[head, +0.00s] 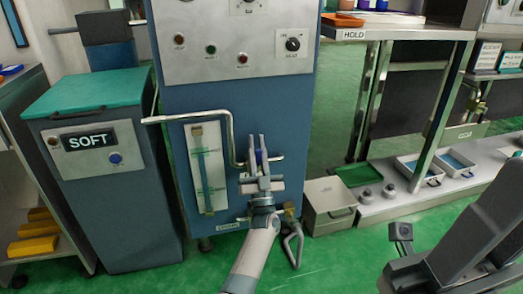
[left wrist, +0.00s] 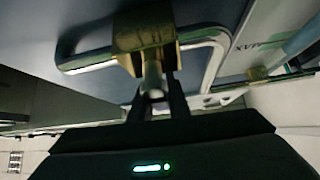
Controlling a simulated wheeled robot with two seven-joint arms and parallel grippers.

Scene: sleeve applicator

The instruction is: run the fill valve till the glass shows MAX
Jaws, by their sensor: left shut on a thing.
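The sight glass (head: 196,172) is a tall pale gauge with a thin tube on the front of the blue cabinet. Its liquid level is too small to read. In the left wrist view the letters MAX (left wrist: 258,42) show at the upper right, tilted. The fill valve (left wrist: 147,32) has a brass body, with a grey stem or handle toward me. My left gripper (head: 257,150) is at the valve, right of the glass. Its fingers (left wrist: 154,95) are shut on the handle and partly hide it. My right arm shows at the lower right; its fingertips are not seen.
A bent metal pipe (head: 190,117) runs over the glass and down beside my left gripper. A grey SOFT bin (head: 105,190) stands left of the cabinet. A grey box (head: 330,207) stands to the right. Green floor is clear in front.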

